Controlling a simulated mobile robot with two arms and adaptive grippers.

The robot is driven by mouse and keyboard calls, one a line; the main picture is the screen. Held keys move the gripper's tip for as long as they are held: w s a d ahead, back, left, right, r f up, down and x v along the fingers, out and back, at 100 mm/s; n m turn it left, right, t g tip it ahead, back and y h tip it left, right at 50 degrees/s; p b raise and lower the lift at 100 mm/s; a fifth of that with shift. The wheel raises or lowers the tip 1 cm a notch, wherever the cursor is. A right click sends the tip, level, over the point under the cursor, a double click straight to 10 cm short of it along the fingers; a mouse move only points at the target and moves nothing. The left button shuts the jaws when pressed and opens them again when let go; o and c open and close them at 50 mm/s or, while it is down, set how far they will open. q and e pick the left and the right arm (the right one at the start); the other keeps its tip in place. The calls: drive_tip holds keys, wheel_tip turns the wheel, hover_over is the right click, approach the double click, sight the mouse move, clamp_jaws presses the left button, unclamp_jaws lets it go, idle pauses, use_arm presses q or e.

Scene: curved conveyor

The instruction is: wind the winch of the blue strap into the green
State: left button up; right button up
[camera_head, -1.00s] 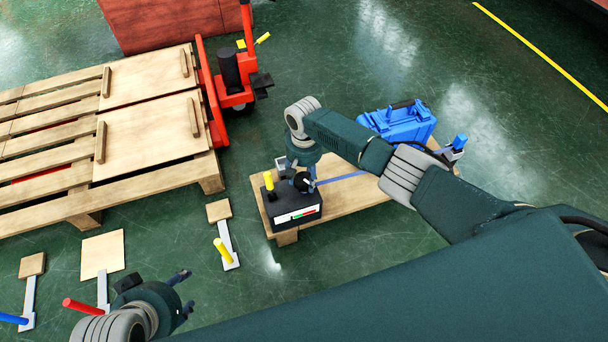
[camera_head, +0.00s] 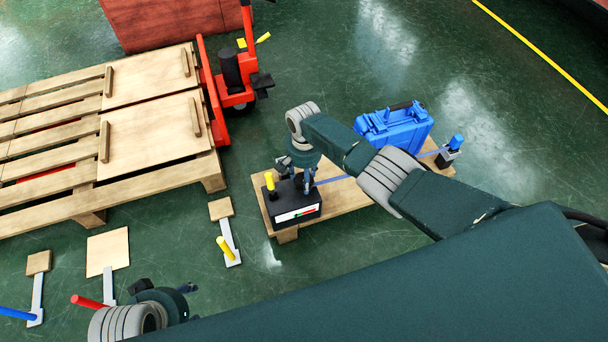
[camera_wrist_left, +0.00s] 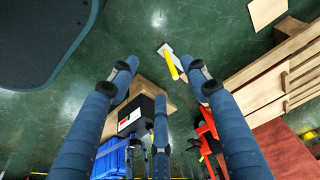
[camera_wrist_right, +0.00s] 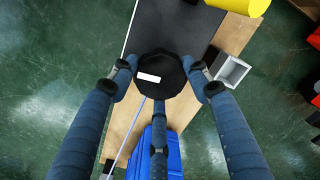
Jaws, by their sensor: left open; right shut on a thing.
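The black winch box (camera_head: 292,208) stands at the near end of a low wooden board, with a pale gauge strip (camera_head: 297,214) that has red and green on it. I cannot read the gauge's level. The blue strap (camera_head: 334,180) runs from the winch toward the blue-topped post (camera_head: 456,143). My right gripper (camera_head: 301,181) is over the winch. In the right wrist view its fingers (camera_wrist_right: 162,76) are shut around a round black knob (camera_wrist_right: 160,88) with a white mark. My left gripper (camera_head: 189,302) is open and empty, low at the left; it also shows in the left wrist view (camera_wrist_left: 160,82).
A blue case (camera_head: 400,128) sits on the board (camera_head: 350,200). A wooden pallet (camera_head: 70,190) and a red pallet jack (camera_head: 230,85) stand at the left and back. Yellow-, red- and blue-handled tools lie on the floor near my left gripper.

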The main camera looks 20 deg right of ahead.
use_arm(q)
drive_tip(key=shift+x, duration=1.3)
use_arm(e)
drive_tip(key=shift+m, duration=0.9)
use_arm(q)
drive_tip(key=shift+s+f, duration=0.1)
drive_tip(key=shift+s, duration=0.05)
use_arm(e)
drive_tip(key=o, duration=1.2)
drive_tip(key=shift+c, duration=0.2)
drive_tip(key=shift+r, duration=0.1)
drive_tip(key=shift+r, duration=0.15)
wheel_tip(320, 180, up, 12)
drive_tip(key=shift+f, duration=0.25)
